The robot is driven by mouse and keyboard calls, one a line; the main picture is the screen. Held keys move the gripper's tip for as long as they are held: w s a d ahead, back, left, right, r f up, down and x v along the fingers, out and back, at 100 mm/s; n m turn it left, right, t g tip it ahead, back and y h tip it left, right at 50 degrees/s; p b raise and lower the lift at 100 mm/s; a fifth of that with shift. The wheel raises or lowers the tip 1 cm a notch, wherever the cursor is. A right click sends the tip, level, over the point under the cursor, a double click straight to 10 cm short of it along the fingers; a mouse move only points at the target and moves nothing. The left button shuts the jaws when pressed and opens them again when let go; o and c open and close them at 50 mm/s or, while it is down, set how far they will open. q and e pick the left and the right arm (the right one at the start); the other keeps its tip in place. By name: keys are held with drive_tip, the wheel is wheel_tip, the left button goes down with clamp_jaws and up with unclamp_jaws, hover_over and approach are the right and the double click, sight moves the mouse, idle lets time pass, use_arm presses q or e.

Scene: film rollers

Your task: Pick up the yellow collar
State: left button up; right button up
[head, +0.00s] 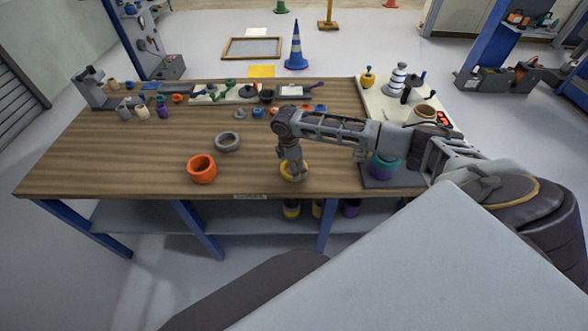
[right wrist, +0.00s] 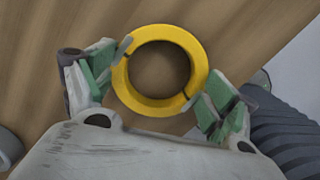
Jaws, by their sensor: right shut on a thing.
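The yellow collar (head: 285,175) is at the front of the wooden table, right of centre, partly covered by my right gripper (head: 293,171) in the head view. In the right wrist view the collar is a split ring (right wrist: 158,32) with an open centre. The fingers of my right gripper (right wrist: 158,76) press on its outside from two opposite sides, with green pads. I cannot tell whether the collar rests on the tabletop or is slightly above it. My left gripper is not in view.
An orange ring (head: 202,170) and a grey ring (head: 228,142) lie left of my right gripper. A teal and purple stack (head: 383,166) stands on a dark plate to the right. Several small parts and trays line the table's back. The left front tabletop is clear.

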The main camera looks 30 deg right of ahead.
wheel_tip(320, 180, up, 10)
idle(0.8)
drive_tip(key=shift+w+r, duration=0.1)
idle(0.4)
